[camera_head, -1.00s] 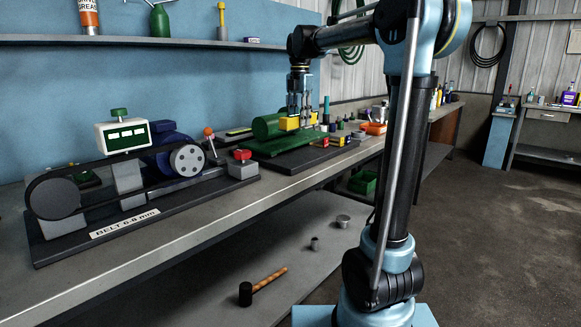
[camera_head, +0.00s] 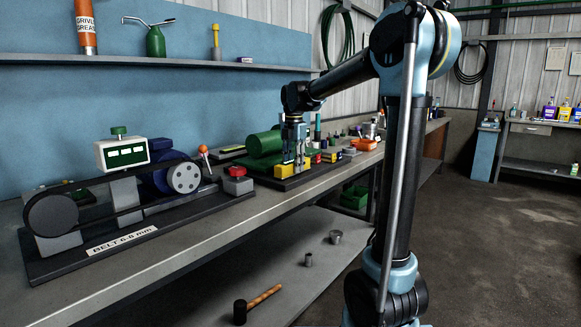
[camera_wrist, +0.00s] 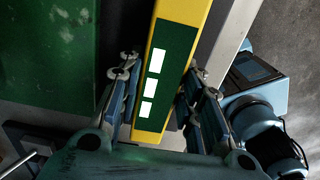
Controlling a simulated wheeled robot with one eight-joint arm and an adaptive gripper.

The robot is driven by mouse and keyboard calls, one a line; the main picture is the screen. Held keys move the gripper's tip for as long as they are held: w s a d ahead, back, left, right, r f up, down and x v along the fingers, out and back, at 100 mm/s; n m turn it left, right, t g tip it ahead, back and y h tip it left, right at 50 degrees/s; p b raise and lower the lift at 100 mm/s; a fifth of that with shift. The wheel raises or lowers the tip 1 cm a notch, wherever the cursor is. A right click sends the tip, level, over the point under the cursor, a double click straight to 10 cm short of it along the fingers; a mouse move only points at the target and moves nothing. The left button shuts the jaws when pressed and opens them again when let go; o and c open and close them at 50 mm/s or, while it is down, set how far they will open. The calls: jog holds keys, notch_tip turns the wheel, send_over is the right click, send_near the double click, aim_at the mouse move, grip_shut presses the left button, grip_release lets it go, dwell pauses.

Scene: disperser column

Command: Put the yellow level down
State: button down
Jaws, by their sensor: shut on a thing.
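The yellow level (camera_wrist: 175,45) is a long yellow bar with a green panel and several white windows in the wrist view. My gripper (camera_wrist: 160,100) is shut on it, one finger on each side. In the head view my gripper (camera_head: 294,162) points down at the front of the green machine (camera_head: 264,143), and a yellow end of the level (camera_head: 283,171) shows just below the fingers. The level is low over the dark base plate (camera_head: 310,174). I cannot tell whether it touches the plate or the bench.
The grey bench (camera_head: 225,215) runs along the blue wall. A belt rig (camera_head: 115,190) stands to the left, with a red-topped grey block (camera_head: 238,181) between it and my gripper. Small items and an orange object (camera_head: 363,144) lie to the right. A mallet (camera_head: 258,303) lies on the lower shelf.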

jog(key=shift+f, duration=0.2)
jog(key=c, duration=1.1)
grip_release()
jog(key=shift+r, duration=0.1)
